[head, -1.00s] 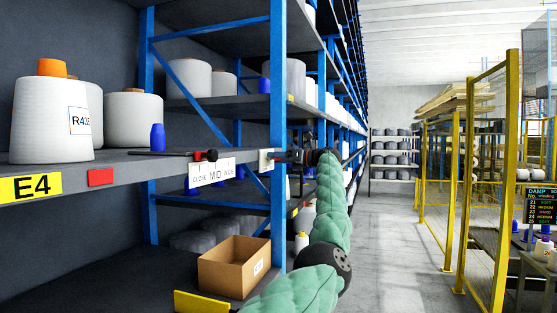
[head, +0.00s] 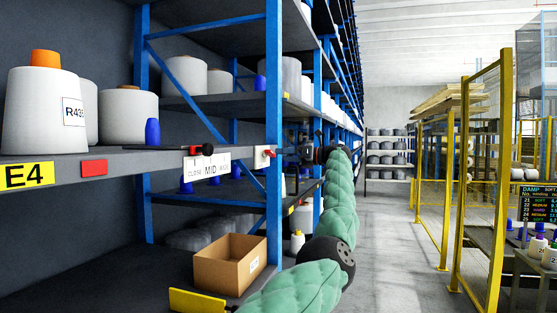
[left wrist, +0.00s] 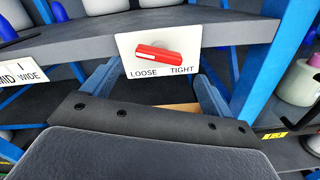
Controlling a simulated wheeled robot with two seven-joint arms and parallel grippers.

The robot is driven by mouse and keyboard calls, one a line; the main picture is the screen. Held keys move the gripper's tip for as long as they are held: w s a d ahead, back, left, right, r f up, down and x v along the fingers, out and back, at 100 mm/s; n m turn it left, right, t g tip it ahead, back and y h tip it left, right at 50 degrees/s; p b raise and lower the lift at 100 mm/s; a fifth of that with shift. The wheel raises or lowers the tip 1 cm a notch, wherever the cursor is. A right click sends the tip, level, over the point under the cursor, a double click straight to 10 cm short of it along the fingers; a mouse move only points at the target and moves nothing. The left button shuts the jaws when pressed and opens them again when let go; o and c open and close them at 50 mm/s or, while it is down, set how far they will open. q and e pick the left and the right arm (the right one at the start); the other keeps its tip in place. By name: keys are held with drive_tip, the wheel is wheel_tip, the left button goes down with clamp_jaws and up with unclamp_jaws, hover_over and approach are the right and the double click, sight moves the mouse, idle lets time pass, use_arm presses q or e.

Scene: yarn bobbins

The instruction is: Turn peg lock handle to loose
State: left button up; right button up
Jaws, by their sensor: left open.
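The red peg lock handle (left wrist: 158,54) sits on a white plate (left wrist: 126,45) on the shelf's front edge, with LOOSE printed at lower left and TIGHT at lower right. The handle lies nearly level, slightly tilted; I cannot tell for certain which word it marks. In the head view the handle (head: 269,154) shows small on its plate (head: 259,161) at the shelf's end. My left gripper (left wrist: 156,88) is open and empty, its two blue fingers apart below and either side of the plate. In the head view the left gripper (head: 290,157) is just right of the plate, apart from it. My right gripper is not in view.
A slider sign reading MID (head: 210,170) is left of the plate, under a red and black knob (head: 203,150). A blue rack post (head: 274,90) stands close by. An open cardboard box (head: 230,264) is on the lower shelf. The aisle (head: 390,240) is clear.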

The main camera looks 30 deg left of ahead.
use_arm(q)
drive_tip(key=shift+v, duration=1.3)
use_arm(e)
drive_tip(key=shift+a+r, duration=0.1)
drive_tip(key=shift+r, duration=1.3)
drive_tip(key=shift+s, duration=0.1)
